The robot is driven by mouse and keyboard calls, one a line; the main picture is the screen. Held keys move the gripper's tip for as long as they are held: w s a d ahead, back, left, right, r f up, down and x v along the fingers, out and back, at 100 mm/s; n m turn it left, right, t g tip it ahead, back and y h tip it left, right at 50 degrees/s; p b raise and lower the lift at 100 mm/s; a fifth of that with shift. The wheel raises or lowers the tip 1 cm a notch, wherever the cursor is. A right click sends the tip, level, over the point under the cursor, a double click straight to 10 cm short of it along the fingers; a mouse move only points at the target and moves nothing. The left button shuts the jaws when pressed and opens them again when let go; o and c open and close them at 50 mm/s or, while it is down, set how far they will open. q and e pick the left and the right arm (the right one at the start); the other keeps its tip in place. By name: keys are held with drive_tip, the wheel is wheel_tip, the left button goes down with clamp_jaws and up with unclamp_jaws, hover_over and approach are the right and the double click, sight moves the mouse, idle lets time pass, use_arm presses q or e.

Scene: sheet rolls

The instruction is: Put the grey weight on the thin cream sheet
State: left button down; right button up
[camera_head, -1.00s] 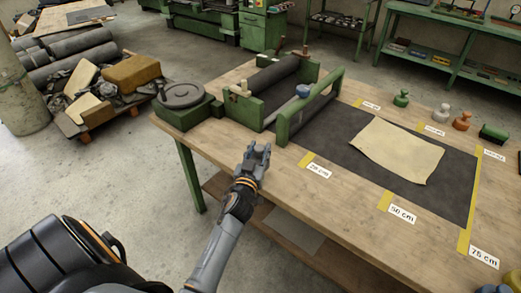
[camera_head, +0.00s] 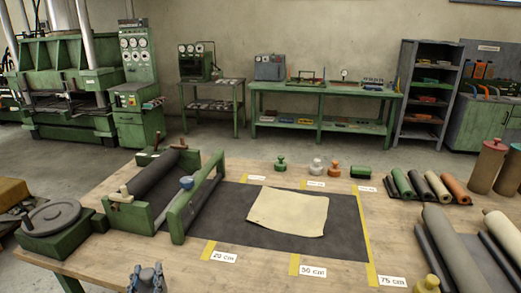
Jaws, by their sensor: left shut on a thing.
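The grey weight (camera_head: 316,166), a small knobbed piece, stands upright near the far edge of the table, between a green weight (camera_head: 281,164) and an orange weight (camera_head: 334,169). The thin cream sheet (camera_head: 290,213) lies nearly flat on a dark sheet (camera_head: 345,235), with nothing on it. My left gripper (camera_head: 152,278) shows at the bottom left, by the table's near edge, well away from the grey weight and the cream sheet. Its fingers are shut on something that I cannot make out. My right gripper is not in view.
A green roller frame (camera_head: 178,222) and a green block with a grey disc (camera_head: 52,215) stand left of the sheet. Coloured rolls (camera_head: 437,186) and larger rolls (camera_head: 450,255) lie at the right. Yellow strips mark lengths.

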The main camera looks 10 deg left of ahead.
use_arm(q)
drive_tip(key=s+d+r+m+t+h, duration=0.1)
drive_tip(key=s+d+m+h, duration=0.2)
drive_tip(key=s+d, duration=0.7)
drive_tip(key=d+h, duration=0.2)
drive_tip(key=shift+s+d+r+m+h, duration=0.2)
drive_tip(key=shift+s+d+m+h, duration=0.1)
drive_tip(key=shift+h, duration=0.1)
drive_tip(key=shift+w+d, duration=0.1)
drive_tip(key=shift+d, duration=0.05)
